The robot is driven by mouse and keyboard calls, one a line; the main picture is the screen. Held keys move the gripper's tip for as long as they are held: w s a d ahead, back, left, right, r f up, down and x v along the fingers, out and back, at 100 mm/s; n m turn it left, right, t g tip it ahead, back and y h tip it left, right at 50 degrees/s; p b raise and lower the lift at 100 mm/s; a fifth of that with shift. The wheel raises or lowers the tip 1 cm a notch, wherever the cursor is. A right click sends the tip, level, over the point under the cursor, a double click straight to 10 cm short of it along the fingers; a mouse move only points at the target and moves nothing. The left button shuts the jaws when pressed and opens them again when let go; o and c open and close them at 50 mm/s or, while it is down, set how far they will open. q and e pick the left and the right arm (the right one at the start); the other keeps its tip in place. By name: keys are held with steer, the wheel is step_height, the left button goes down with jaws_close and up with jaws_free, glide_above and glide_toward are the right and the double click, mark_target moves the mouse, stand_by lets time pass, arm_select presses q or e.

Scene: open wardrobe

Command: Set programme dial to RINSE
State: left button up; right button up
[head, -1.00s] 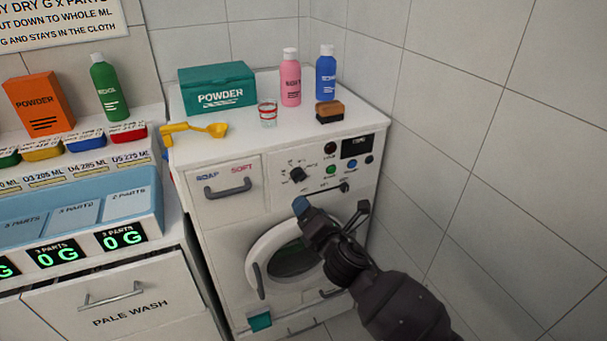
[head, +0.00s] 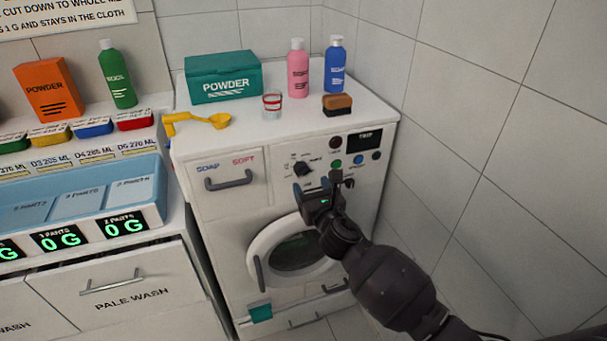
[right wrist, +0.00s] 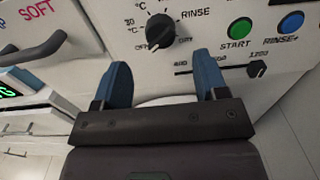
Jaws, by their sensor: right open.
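The programme dial (head: 303,168) is a black knob on the washing machine's white front panel, right of the SOAP and SOFT drawer. In the right wrist view the dial (right wrist: 160,31) has the RINSE label (right wrist: 196,14) to its upper right and °C labels to its left. A pale mark shows at its lower left edge. My right gripper (head: 316,185) is open and empty, just below the dial. In the right wrist view its blue fingers (right wrist: 161,83) are spread below the dial and apart from it. My left gripper is not in view.
A green START button (right wrist: 239,28), a blue RINSE+ button (right wrist: 291,22) and a small black slider knob (right wrist: 257,68) are right of the dial. The drawer handle (head: 229,181) is left. Bottles, a POWDER box (head: 222,82) and a brush (head: 337,104) stand on top.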

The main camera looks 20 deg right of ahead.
mark_target(304, 174)
steer(key=w, duration=0.6)
steer(key=shift+w+b, duration=0.1)
steer(key=shift+b, duration=0.25)
steer(key=shift+c, duration=0.3)
steer(key=c, duration=0.9)
steer(key=shift+o, duration=0.2)
